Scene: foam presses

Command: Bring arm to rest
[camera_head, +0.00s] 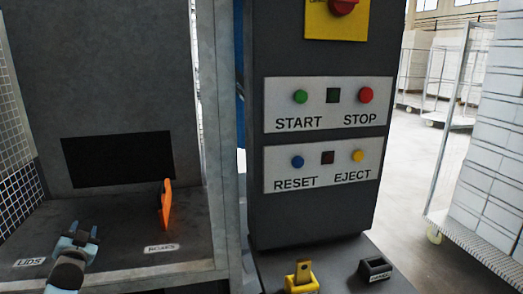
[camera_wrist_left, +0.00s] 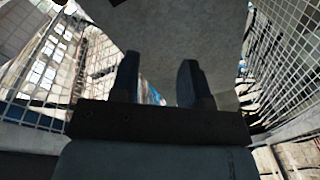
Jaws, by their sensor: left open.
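My left gripper (camera_head: 80,234) is at the lower left of the head view, in front of the dark shelf of the grey machine, near the LIDS label. Its two fingers stand apart with nothing between them. In the left wrist view the fingers (camera_wrist_left: 160,85) are also apart and empty, with a plain grey surface beyond them. My right gripper is in neither view.
An orange upright piece (camera_head: 166,205) stands on the shelf (camera_head: 120,220) near a second label. To the right is a dark control panel (camera_head: 325,215) with START, STOP, RESET and EJECT buttons. A yellow part (camera_head: 301,277) sits below it. Wheeled mesh carts (camera_head: 480,250) stand at right.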

